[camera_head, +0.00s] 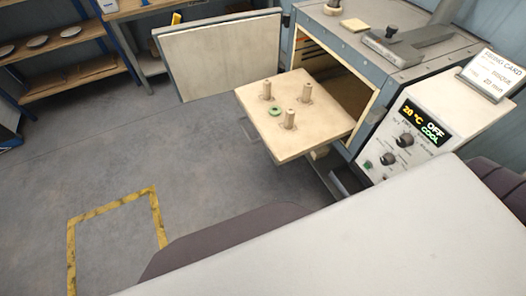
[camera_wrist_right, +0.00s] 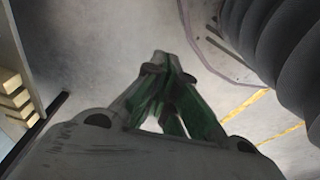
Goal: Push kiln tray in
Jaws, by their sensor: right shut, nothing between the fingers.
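The kiln tray (camera_head: 262,133) is a pale flat slab that sticks out of the open front of the kiln (camera_head: 352,62). Several short posts (camera_head: 290,119) stand on it, with a small green ring (camera_head: 275,111) lying between them. My left gripper is in neither view.
The kiln door (camera_head: 232,55) stands swung open to the left. A large pale surface fills the lower right. Shelves with plates (camera_head: 38,42) stand far left. The floor before the tray is clear, with yellow marking (camera_head: 112,208).

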